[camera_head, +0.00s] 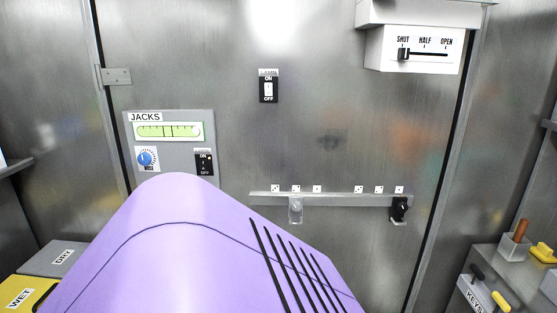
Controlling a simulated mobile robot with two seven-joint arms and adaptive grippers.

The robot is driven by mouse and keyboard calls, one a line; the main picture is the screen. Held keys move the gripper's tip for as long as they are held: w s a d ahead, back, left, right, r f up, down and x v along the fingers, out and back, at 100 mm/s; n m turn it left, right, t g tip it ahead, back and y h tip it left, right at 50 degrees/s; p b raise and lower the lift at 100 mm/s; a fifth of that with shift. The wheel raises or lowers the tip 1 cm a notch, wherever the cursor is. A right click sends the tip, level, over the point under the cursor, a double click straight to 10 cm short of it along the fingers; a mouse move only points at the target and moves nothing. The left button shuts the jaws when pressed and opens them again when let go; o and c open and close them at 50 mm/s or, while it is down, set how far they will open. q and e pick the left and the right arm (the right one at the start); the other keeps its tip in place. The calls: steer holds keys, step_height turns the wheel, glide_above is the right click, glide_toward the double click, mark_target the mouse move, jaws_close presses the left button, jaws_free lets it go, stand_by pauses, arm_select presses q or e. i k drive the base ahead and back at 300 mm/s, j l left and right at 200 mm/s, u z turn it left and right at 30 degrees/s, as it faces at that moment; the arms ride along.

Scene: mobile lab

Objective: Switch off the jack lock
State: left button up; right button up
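A grey panel labelled JACKS (182,123) is mounted on the metal wall at the left. At its right side is a small black switch (204,163) marked ON at the top and OFF at the bottom, with a small orange spot near ON. Its lever position is too small to tell. The panel also has a green level gauge (168,131) and a blue knob (147,158). Another black ON/OFF switch (268,88) is on the wall to the upper right of the panel. Neither of my grippers is in view.
A large lilac surface hides the lower middle, just below the panel. A rail (345,200) with a clear hook and a black knob crosses the wall. A SHUT/HALF/OPEN slider box (415,62) is at upper right. WET (22,296) and DRY (60,257) bins stand lower left.

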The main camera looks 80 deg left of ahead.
mark_target(204, 165)
steer(key=u, duration=3.3)
